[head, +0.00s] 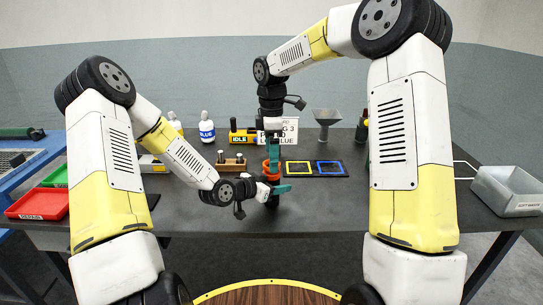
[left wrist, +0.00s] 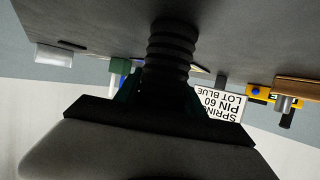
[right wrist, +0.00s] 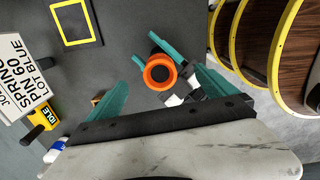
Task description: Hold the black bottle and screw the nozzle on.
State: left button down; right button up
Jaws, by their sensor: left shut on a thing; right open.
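The black bottle (head: 272,202) stands over the dark table near its front middle, mostly hidden by my left gripper (head: 276,186). The left gripper's teal fingers are shut on it. In the left wrist view the bottle shows as a dark ribbed cylinder (left wrist: 171,50). An orange ring-shaped piece, seemingly the nozzle (right wrist: 160,72), sits at the bottle's top. I cannot tell whether it is threaded on. My right gripper (right wrist: 168,92) points down from above, open, its teal fingers on either side of the orange piece and apart from it. It also shows in the head view (head: 272,150).
Behind are a wooden block with pegs (head: 231,165), a board with yellow and blue frames (head: 316,169), a white sign (head: 290,130), a blue-labelled bottle (head: 207,130) and a funnel (head: 326,120). A red tray (head: 40,204) is left, a grey bin (head: 508,190) right.

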notch_tip(320, 180, up, 11)
jog(key=shift+r, duration=0.2)
pick_arm(q)
jog(key=c, duration=0.6)
grip_release()
jog(key=v, duration=0.7)
jog(key=shift+s+a+r, duration=0.15)
jog(key=shift+s+a, duration=0.1)
jog(key=shift+a, duration=0.05)
